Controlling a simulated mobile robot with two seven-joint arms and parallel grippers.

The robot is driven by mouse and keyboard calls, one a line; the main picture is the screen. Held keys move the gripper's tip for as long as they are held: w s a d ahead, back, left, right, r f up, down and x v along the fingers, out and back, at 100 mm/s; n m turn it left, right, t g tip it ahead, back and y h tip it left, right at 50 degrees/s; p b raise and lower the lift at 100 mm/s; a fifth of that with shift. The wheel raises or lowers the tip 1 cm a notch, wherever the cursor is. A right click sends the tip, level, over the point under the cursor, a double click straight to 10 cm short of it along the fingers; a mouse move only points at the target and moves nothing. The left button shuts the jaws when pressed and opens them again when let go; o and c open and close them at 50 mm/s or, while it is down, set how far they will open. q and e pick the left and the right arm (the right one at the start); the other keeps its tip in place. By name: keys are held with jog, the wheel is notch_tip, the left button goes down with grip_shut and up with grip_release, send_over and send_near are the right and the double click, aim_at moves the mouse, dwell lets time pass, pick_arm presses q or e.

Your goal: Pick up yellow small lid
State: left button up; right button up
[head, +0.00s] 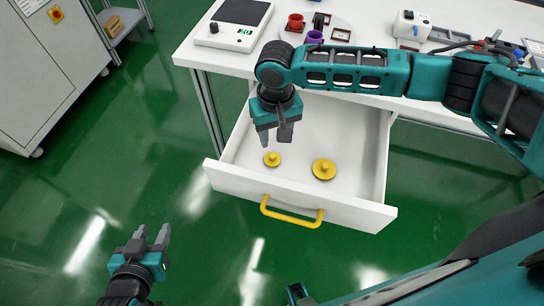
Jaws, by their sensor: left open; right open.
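The small yellow lid (272,159) lies in the open white drawer (362,207), toward its left side. A larger yellow lid (324,169) lies to its right in the same drawer. My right gripper (274,142) is open and empty, pointing down above the small lid and a little behind it in the picture. The gap between the fingertips and the lid is hard to judge. My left gripper (151,232) is open and empty, low at the left over the green floor, well away from the drawer.
The drawer has a yellow handle (291,214) on its front and raised walls around the lids. The white table (192,50) above carries a scale (234,24), a red cup (295,22), a purple cup (314,37) and a white device (412,26). A grey cabinet (45,90) stands at the left.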

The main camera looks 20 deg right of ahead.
aim_at(273, 156)
jog(key=f, duration=0.4)
jog(key=f+b, duration=0.1)
jog(key=f, duration=0.1)
jog(key=shift+s+a+f, duration=0.25)
jog(key=shift+a+f, duration=0.1)
jog(key=shift+a, duration=0.05)
grip_shut()
